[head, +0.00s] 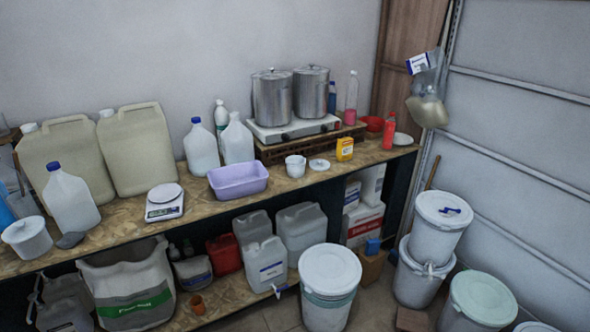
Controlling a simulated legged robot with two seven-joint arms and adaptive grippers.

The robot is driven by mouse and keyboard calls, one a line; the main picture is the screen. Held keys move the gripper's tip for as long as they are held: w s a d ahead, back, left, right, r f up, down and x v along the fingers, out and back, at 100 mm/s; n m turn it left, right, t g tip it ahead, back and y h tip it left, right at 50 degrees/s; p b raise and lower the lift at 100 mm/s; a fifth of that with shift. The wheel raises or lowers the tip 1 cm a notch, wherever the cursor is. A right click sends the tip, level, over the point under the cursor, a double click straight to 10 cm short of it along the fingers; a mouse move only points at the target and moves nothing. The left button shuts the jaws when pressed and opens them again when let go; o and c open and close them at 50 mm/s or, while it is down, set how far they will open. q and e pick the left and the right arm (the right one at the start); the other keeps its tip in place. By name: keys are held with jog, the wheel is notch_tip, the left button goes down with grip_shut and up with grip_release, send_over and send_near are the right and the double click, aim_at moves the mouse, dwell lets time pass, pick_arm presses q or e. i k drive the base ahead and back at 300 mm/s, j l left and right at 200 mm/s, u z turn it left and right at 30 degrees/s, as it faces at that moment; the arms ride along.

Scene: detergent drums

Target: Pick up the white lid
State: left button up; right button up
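Several white lids show in the head view, and I cannot tell which one the task means. A small round white lid (319,165) lies flat on the wooden bench, just right of a white pot (296,167). A large white lid (330,268) sits on the drum on the floor at the front. Another white lid (440,206) closes the upper of two stacked drums at the right, with a blue item on it. A pale round disc (403,139) lies near the bench's right end. Neither of my grippers is in view.
A greenish-lidded drum (483,297) stands at the right.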

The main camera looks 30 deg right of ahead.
aim_at(316, 164)
jog(key=z, duration=1.25)
jog(key=i+j+u, duration=0.1)
jog(key=i+j, duration=0.2)
jog(key=i+j+u, duration=0.1)
jog(key=i+j, duration=0.15)
jog(key=i, duration=0.25)
